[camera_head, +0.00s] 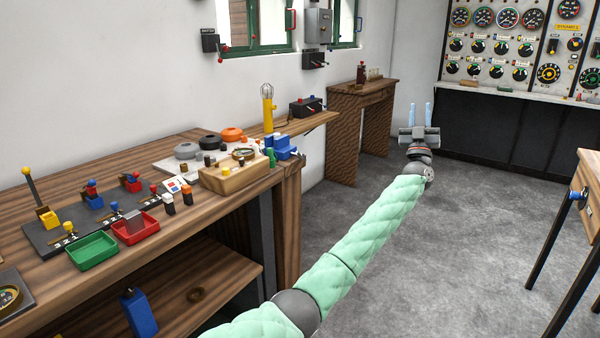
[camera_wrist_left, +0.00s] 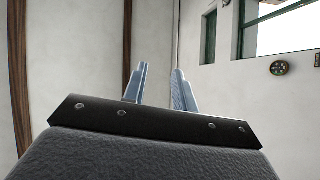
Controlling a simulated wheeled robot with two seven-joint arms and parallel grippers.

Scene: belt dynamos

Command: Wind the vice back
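A small blue device (camera_head: 285,148) that looks like the vice sits on the right end of the long wooden workbench (camera_head: 190,225). It is too small to tell how far its jaws are apart. My left gripper (camera_head: 420,112) is far to the right of it, out over the open floor at the end of my stretched green-sleeved arm. Its two pale blue fingers point up and stand apart with nothing between them. The wrist view also shows the left gripper (camera_wrist_left: 160,88) open and empty, facing a white wall. My right gripper is not in view.
The bench holds a wooden block (camera_head: 235,177), a green tray (camera_head: 92,251), a red tray (camera_head: 136,228), several levers and a yellow lamp (camera_head: 268,108). A small wooden table (camera_head: 362,92) stands behind. A gauge panel (camera_head: 520,40) is at the back right. The middle floor is clear.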

